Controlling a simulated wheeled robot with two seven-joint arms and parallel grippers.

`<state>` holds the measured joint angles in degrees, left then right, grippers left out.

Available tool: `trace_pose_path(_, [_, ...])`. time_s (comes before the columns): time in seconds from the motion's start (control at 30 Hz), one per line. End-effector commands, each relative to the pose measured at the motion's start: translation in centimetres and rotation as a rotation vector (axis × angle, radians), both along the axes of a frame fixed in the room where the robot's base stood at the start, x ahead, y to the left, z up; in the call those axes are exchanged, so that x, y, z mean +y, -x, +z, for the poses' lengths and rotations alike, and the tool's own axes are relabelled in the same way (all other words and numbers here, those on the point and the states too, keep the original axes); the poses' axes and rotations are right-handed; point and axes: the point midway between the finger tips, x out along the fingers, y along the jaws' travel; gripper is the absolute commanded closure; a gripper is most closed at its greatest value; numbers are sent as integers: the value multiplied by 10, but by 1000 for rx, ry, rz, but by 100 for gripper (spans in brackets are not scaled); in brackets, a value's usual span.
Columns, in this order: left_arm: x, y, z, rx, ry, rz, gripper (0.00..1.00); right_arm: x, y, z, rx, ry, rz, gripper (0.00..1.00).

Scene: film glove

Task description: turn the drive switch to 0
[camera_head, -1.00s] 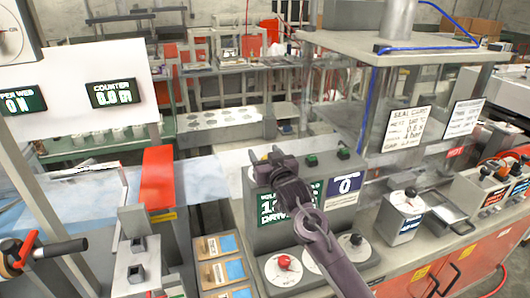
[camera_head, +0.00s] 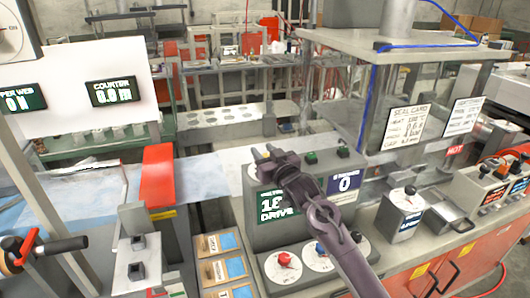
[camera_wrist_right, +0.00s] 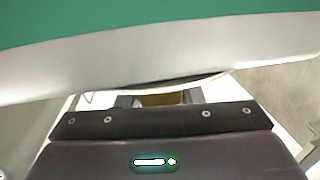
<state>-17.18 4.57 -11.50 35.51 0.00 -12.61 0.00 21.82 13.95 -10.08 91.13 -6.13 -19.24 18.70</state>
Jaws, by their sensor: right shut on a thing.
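The drive console (camera_head: 262,240) is a grey box with a green DRIVE display, partly covered by my arm. Three round pale dials sit low on its front, with a red knob (camera_head: 284,259), a blue knob (camera_head: 320,248) and a black knob (camera_head: 356,238). I cannot tell which is the drive switch or read the dial marks. My right gripper (camera_head: 263,153) lies across the upper console in the head view, fingertips left of the green button (camera_head: 310,157). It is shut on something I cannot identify. A curved grey edge blocks much of the wrist view. My left gripper is out of view.
A clear-walled sealing station (camera_head: 430,75) stands behind right, with a HOT label. A switch box (camera_head: 401,216) stands right of the console. A red roller guard (camera_head: 158,180) and labelled trays (camera_head: 220,268) lie to the left.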

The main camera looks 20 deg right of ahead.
Motion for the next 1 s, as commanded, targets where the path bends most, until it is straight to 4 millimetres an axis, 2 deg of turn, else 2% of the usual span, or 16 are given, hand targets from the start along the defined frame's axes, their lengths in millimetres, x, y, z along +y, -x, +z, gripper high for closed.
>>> trace_pose_path(0.27, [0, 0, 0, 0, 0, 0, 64, 2, 1, 0, 0, 3, 209, 89])
trace_pose_path(0.6, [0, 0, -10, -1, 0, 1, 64, 7, 3, -1, 0, 1, 434, 89])
trace_pose_path(1.0, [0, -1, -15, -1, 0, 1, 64, 9, 4, 0, 0, 0, 537, 89])
